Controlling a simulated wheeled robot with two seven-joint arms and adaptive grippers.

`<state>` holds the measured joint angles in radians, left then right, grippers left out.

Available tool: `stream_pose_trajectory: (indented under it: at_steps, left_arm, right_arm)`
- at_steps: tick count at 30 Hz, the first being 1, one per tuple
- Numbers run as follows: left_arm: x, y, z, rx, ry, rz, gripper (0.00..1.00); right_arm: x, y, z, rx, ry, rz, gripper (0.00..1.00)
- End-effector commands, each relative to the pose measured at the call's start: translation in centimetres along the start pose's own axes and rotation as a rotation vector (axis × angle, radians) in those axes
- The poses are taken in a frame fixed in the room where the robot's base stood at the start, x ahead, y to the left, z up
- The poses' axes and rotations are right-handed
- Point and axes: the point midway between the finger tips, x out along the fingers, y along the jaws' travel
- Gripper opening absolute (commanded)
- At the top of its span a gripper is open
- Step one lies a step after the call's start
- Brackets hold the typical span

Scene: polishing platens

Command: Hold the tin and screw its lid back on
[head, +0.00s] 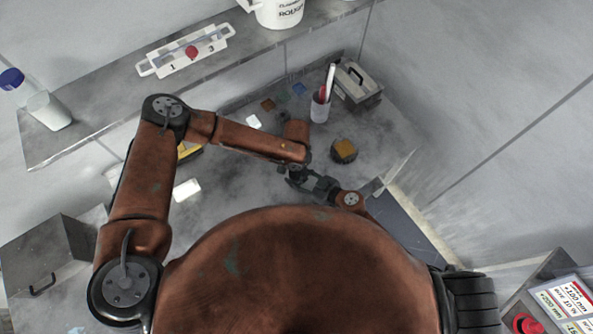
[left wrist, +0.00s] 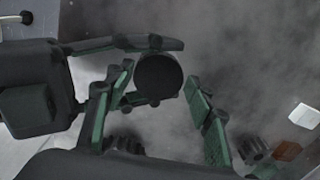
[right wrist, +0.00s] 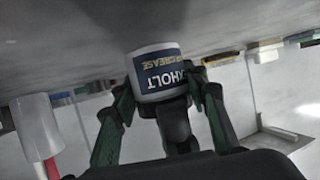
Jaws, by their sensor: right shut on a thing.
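The tin (right wrist: 158,72), white with a dark blue grease label, is between the fingertips of my right gripper (right wrist: 165,95), which is shut on it. In the left wrist view a round black top (left wrist: 158,76), which looks like the lid, lies between the fingers of my left gripper (left wrist: 163,95). The left fingers are open, with a gap on the right side of the black disc. I cannot tell whether the lid is seated on the tin. In the head view the two grippers meet near the table's front, and the tin is hidden there.
A shelf (head: 110,92) runs along the back. Bare table shows left of the block.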

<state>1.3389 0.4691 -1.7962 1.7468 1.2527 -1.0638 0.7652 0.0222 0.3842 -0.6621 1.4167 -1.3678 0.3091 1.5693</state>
Motion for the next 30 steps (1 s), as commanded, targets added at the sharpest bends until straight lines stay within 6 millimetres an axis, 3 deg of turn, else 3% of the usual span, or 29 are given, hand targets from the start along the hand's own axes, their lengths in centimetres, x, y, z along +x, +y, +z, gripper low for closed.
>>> stream_pose_trajectory:
  at_steps: [3,13,24,30]
  left_arm:
    - [0.0,0.0,0.0,0.000,0.000,0.000,0.59]
    - [-0.3,0.1,-0.1,0.000,0.001,0.001,0.59]
    - [-4.3,0.1,0.0,0.000,0.002,0.002,0.59]
    - [-4.5,0.1,0.0,0.000,0.001,0.001,0.59]
  right_arm:
    - [0.0,0.0,-0.1,0.000,0.001,0.000,0.00]
    - [0.0,0.0,-0.1,0.000,0.001,0.000,0.00]
    - [0.0,0.0,-0.1,0.000,0.002,0.000,0.00]
    - [0.0,0.0,-0.1,0.000,0.001,0.000,0.00]
